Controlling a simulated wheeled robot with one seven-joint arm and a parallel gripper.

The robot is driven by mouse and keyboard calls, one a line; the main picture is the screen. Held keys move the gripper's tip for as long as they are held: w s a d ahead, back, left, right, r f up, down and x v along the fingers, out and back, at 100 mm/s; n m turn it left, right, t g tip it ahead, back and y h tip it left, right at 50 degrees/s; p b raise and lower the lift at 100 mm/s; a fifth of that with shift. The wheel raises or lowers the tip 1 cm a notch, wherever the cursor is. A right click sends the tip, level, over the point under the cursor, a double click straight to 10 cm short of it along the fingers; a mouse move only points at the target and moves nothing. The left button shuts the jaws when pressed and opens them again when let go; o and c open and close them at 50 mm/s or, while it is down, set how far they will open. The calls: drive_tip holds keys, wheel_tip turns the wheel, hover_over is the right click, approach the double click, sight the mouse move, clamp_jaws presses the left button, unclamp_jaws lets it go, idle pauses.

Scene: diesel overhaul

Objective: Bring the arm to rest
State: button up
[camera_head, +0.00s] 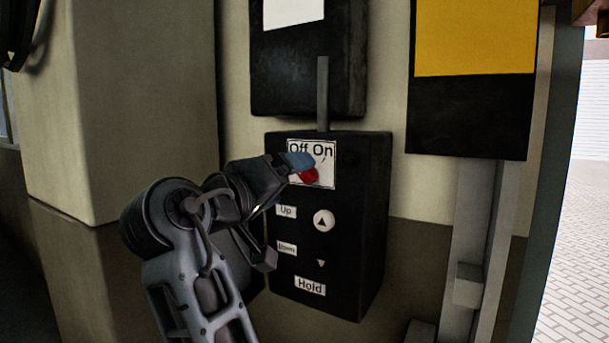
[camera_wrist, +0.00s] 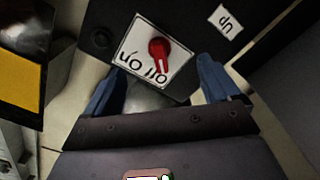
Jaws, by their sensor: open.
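My gripper (camera_head: 290,165) is at the upper front of a black control box (camera_head: 345,250) on the wall, close to its red rotary switch (camera_head: 308,177). In the wrist view my gripper (camera_wrist: 160,85) shows two blue fingertips spread apart with nothing held between them. The red switch (camera_wrist: 159,50) lies just beyond and between the fingertips, on a white "Off On" label (camera_wrist: 135,60). Whether a finger touches the box or switch cannot be told. In the head view my gripper covers part of the label and switch.
The box also has a white up button (camera_head: 323,220), a small down button (camera_head: 320,263) and a "Hold" label (camera_head: 310,286). A grey conduit (camera_head: 322,95) runs up to a black box (camera_head: 308,65). A yellow and black panel (camera_head: 470,120) hangs at right. A wall corner (camera_head: 125,110) stands at left.

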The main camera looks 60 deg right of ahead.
drive_tip(key=shift+a, duration=1.15)
